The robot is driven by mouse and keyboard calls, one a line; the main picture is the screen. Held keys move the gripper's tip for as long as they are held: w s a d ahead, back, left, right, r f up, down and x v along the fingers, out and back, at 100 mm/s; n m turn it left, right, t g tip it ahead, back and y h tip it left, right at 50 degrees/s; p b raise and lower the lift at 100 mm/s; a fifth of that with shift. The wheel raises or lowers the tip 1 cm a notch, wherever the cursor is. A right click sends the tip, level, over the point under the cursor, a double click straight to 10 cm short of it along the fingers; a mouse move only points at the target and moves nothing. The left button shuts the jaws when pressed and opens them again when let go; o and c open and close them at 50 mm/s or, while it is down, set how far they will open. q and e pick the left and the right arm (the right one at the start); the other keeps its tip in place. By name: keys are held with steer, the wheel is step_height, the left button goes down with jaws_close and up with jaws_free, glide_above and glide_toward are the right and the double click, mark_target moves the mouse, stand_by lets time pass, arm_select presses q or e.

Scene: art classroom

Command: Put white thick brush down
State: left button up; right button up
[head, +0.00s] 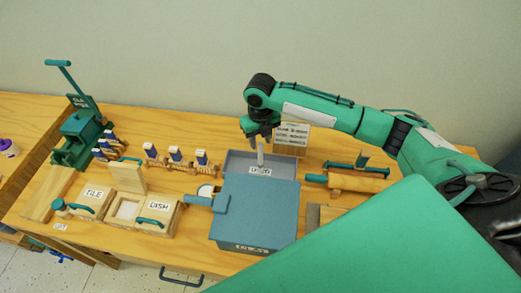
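A thin white upright piece, likely the white thick brush (261,156), stands in the grey open tray (288,166) with a label on its front. My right gripper (259,138) points down just above it, with its fingertips around or just over the top end. The view is too small to tell whether the fingers touch it. The brush's lower end is hidden behind the tray's front wall. My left gripper is out of view.
A blue-grey lidded box (258,205) stands in front of the tray. A small sign (291,134) stands behind it. Wooden boxes marked TILE (94,194) and DISH (158,206), several blue-topped stamps (175,155) and a green press (80,135) fill the left. A wooden roller (358,182) lies right.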

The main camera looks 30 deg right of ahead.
step_height(320, 180, up, 7)
steer(key=shift+f+b, duration=0.2)
steer(key=shift+b, duration=0.4)
steer(key=shift+r, duration=0.1)
